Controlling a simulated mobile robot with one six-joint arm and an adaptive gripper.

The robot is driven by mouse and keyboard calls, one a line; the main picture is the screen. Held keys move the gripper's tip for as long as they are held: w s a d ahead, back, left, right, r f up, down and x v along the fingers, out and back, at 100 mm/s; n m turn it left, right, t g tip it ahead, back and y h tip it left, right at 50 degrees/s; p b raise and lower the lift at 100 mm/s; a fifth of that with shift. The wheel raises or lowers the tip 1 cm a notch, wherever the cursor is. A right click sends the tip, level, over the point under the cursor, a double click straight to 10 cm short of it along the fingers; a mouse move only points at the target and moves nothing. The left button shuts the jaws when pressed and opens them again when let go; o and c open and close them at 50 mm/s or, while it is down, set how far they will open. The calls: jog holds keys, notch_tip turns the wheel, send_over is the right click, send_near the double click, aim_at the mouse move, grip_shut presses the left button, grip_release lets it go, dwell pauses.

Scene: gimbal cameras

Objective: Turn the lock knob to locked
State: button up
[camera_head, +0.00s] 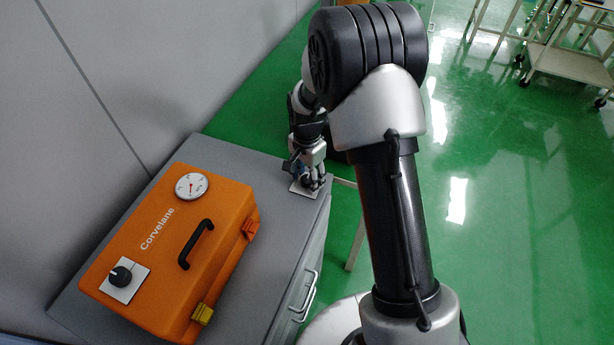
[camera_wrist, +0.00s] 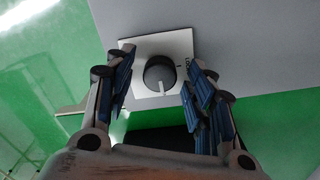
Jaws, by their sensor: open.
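A dark round knob (camera_wrist: 159,75) sits on a white square plate (camera_wrist: 160,48) in the wrist view. Its white pointer line points down in that picture. Small dark rotated lettering is on the plate to the right of the knob; I cannot read it surely. My gripper (camera_wrist: 157,88) is open, with blue-padded fingers on the left and right of the knob; I cannot tell whether they touch it. In the head view my gripper (camera_head: 309,180) is over the white plate (camera_head: 303,190) at the grey cabinet's far right corner, mostly hiding the knob.
An orange case (camera_head: 170,250) lies on the grey cabinet top (camera_head: 264,235), with a black handle, a round gauge (camera_head: 191,186) and another black knob (camera_head: 121,276). A grey wall is at left. Green floor and a cart (camera_head: 570,62) are at right.

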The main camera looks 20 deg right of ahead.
jog(key=shift+c, duration=0.4)
jog(key=c, duration=1)
jog(key=shift+n, duration=0.3)
jog(key=n+p, duration=0.1)
jog(key=n, duration=0.2)
jog(key=shift+r+n+p, duration=0.1)
jog(key=shift+n+p, duration=0.2)
jog(key=shift+n, duration=0.1)
jog(key=n+p, duration=0.1)
jog(key=n, duration=0.3)
jog(key=n+p, duration=0.1)
jog(key=n, duration=0.8)
jog(key=shift+n+p, duration=0.3)
jog(key=shift+n, duration=0.1)
